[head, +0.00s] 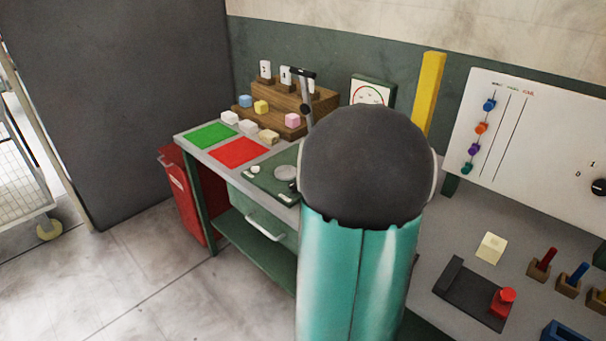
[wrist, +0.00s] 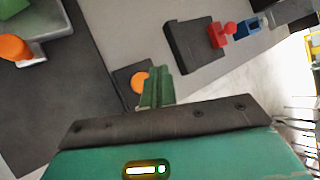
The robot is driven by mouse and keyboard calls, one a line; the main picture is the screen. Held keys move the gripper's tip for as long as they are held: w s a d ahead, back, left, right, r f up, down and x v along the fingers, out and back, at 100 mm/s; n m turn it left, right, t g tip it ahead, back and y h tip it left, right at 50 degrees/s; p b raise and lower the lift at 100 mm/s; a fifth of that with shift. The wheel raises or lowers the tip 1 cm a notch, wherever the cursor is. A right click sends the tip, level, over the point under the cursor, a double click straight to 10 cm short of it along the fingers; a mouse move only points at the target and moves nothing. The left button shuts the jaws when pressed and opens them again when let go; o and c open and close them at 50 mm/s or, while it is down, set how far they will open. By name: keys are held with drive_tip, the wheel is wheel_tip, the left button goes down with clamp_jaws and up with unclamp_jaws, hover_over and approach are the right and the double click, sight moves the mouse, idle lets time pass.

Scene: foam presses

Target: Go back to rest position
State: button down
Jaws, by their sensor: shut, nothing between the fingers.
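My gripper (wrist: 156,88) shows in the wrist view as green fingers closed together beyond a dark bar and a teal housing. It is shut and empty. In the head view my teal and dark grey arm stands upright in front of the bench and hides its middle part; the gripper itself cannot be made out there. In the wrist view an orange round piece (wrist: 139,82) shows right beside the fingers; I cannot tell whether they touch.
The bench holds a green mat (head: 208,134), a red mat (head: 239,152), pale foam blocks, a wooden stepped stand (head: 305,99), a yellow post (head: 429,92) and a black fixture with a red knob (head: 505,297). A red bin (head: 183,195) stands left. The floor (head: 150,275) in front is clear.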

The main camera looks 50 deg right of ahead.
drive_tip(key=w+a+r+m+t, duration=0.45)
drive_tip(key=w+a, duration=0.45)
drive_tip(key=a, duration=0.3)
drive_tip(key=w+a+r+m+t, duration=0.3)
drive_tip(key=w+a+m, duration=0.2)
drive_tip(key=w+a, duration=0.45)
drive_tip(key=a+r+m+t+y, duration=0.2)
drive_tip(key=a+m, duration=0.1)
drive_tip(key=a, duration=0.9)
drive_tip(key=s+a+r+m+t+y, duration=0.1)
drive_tip(key=a+m+t+y, duration=0.2)
drive_tip(key=a, duration=0.9)
drive_tip(key=shift+a+r+m, duration=0.25)
drive_tip(key=shift+r+m, duration=0.1)
drive_tip(key=shift+s+d+t, duration=0.1)
drive_tip(key=shift+d+t, duration=0.1)
drive_tip(key=shift+t, duration=0.05)
